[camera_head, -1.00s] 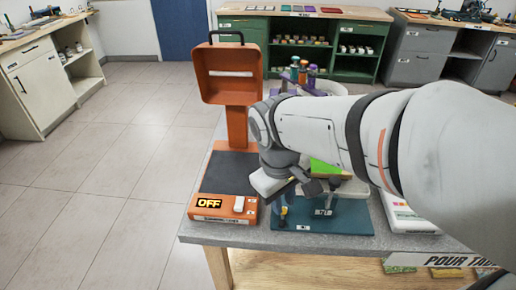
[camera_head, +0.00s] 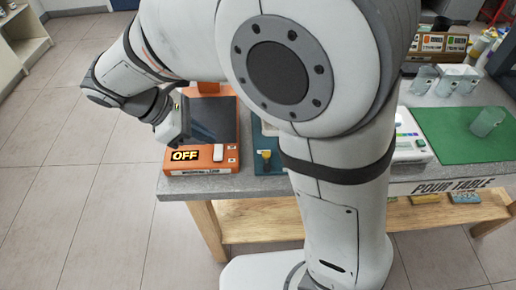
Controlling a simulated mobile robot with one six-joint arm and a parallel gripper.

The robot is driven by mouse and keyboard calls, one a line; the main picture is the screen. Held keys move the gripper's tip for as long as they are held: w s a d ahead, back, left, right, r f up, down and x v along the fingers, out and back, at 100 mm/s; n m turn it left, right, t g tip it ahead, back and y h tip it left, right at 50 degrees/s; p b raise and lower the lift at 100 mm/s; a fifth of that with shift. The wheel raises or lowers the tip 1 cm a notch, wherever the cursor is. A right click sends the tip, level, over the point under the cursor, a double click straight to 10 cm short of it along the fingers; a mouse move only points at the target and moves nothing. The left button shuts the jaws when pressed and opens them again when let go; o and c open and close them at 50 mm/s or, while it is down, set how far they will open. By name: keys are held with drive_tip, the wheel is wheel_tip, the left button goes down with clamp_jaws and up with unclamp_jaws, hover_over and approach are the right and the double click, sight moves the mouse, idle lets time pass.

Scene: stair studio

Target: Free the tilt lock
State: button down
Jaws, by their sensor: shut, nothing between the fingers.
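No part that I can clearly identify as the tilt lock shows. An orange machine (camera_head: 238,130) with a dark pad (camera_head: 213,120) stands at the table's left end. Its front panel has a lit OFF display (camera_head: 185,155) and a small white block (camera_head: 218,153). A small yellow-topped piece (camera_head: 265,156) stands on a teal mat (camera_head: 270,169) to the right, partly hidden by my arm. My gripper (camera_head: 172,137) is shut and empty, above the machine's left front edge near the display. Its fingertips are small and hard to make out.
My arm hides the table's middle. A white device (camera_head: 412,150) stands right of it. A green mat (camera_head: 455,138) with a clear cup (camera_head: 487,122) lies farther right, with more clear cups (camera_head: 455,80) behind. The floor (camera_head: 75,180) left of the table is clear.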

drive_tip(key=shift+a, duration=0.1)
drive_tip(key=b, duration=0.2)
approach(264, 158)
drive_tip(key=f, duration=0.4)
drive_tip(key=shift+w+a, duration=0.25)
drive_tip(key=shift+a, duration=0.15)
drive_tip(key=d, duration=0.1)
drive_tip(key=d+f, duration=0.1)
drive_tip(key=d, duration=0.1)
drive_tip(key=shift+w+d, duration=0.15)
drive_tip(key=shift+d, duration=0.05)
drive_tip(key=shift+w+d, duration=0.1)
drive_tip(key=shift+d, duration=0.3)
